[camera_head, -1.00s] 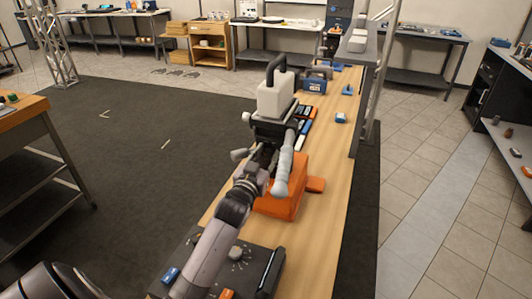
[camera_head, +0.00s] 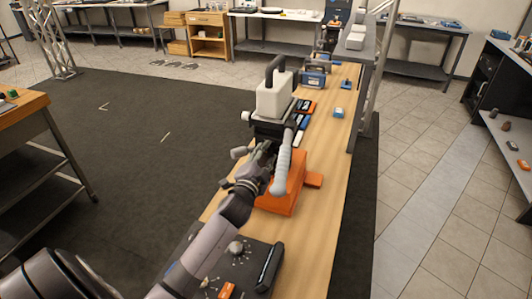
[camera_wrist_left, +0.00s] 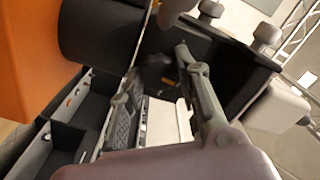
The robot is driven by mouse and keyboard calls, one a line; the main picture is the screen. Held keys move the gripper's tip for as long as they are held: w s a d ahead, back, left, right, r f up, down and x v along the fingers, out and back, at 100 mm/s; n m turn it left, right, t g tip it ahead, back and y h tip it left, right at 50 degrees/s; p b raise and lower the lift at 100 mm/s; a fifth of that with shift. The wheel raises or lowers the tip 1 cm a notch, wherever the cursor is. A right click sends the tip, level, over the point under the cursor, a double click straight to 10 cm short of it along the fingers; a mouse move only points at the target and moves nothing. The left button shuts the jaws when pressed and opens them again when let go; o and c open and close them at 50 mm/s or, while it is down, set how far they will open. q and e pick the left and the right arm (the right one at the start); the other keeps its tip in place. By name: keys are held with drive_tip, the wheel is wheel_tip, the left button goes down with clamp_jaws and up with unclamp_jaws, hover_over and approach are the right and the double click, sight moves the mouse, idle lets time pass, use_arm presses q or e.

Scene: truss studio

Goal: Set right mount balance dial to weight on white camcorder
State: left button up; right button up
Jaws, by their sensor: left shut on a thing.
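The white camcorder (camera_head: 274,98) with a dark top handle sits on a black mount head above an orange base (camera_head: 288,190). A grey handle (camera_head: 283,165) slopes down at the mount's right side. My left gripper (camera_head: 264,160) is at the mount head, just below the camcorder, and partly hides it. In the left wrist view, the left gripper (camera_wrist_left: 158,68) is shut on a dark round knob (camera_wrist_left: 157,72), which looks like the balance dial. Its markings are not readable. The orange base also shows in the left wrist view (camera_wrist_left: 30,55). My right gripper is out of view.
The wooden bench top (camera_head: 325,215) is clear at right.

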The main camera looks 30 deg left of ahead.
use_arm(q)
drive_tip(key=m+p, duration=0.1)
drive_tip(key=m, duration=0.5)
drive_tip(key=shift+m, duration=0.3)
drive_tip(key=m, duration=0.4)
drive_tip(key=m+p, duration=0.1)
drive_tip(key=shift+f+m, duration=0.25)
drive_tip(key=shift+m, duration=0.15)
drive_tip(key=o, duration=0.9)
drive_tip(key=shift+c, duration=0.2)
drive_tip(key=v, duration=1.2)
drive_tip(key=shift+f, duration=0.1)
